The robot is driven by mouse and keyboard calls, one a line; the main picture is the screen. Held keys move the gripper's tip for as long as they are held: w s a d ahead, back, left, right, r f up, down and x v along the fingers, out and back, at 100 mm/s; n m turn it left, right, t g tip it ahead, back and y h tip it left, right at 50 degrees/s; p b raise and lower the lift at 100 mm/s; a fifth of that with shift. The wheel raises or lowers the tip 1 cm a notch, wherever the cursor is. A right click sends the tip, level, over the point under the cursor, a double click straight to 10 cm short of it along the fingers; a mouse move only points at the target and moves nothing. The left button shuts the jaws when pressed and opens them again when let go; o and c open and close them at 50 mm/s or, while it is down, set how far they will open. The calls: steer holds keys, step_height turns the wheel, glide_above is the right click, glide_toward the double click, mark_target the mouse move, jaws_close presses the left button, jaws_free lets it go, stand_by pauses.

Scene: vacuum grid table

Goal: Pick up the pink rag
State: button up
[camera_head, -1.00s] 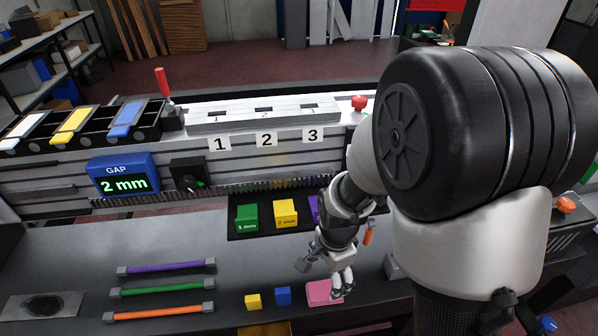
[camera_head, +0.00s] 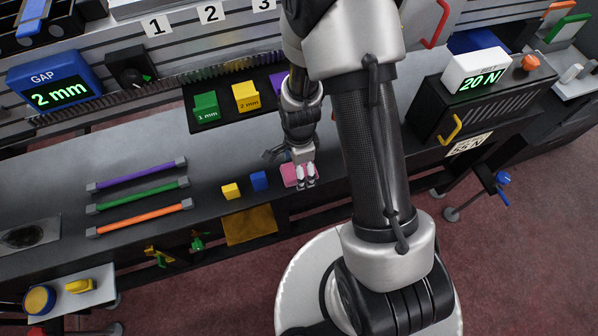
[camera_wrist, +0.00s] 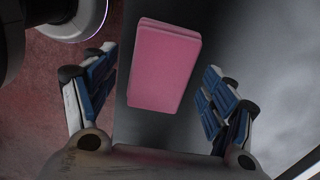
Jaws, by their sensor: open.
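The pink rag (camera_head: 289,176) is a folded, flat rectangular block on the grey table's front part in the head view. In the wrist view the pink rag (camera_wrist: 164,66) lies between the two fingers, towards the far side of them. My gripper (camera_head: 305,178) is over the rag's right part in the head view and hides some of it. In the wrist view my gripper (camera_wrist: 155,90) is open, one blue-padded finger on each side, with visible gaps to the rag. No finger is seen touching it.
Left of the rag stand a blue block (camera_head: 259,181) and a yellow block (camera_head: 230,191). Purple (camera_head: 136,174), green (camera_head: 137,194) and orange (camera_head: 138,219) rods lie further left. Behind is a dark tray (camera_head: 226,118) with labelled blocks. A 20 N box (camera_head: 478,75) stands at right.

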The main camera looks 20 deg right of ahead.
steer(key=shift+c, duration=0.2)
steer(key=c, duration=1.1)
steer(key=shift+r, duration=0.2)
step_height(320, 180, up, 28)
steer(key=p, duration=0.8)
steer(key=shift+f+p, duration=0.1)
steer(key=shift+p, duration=0.3)
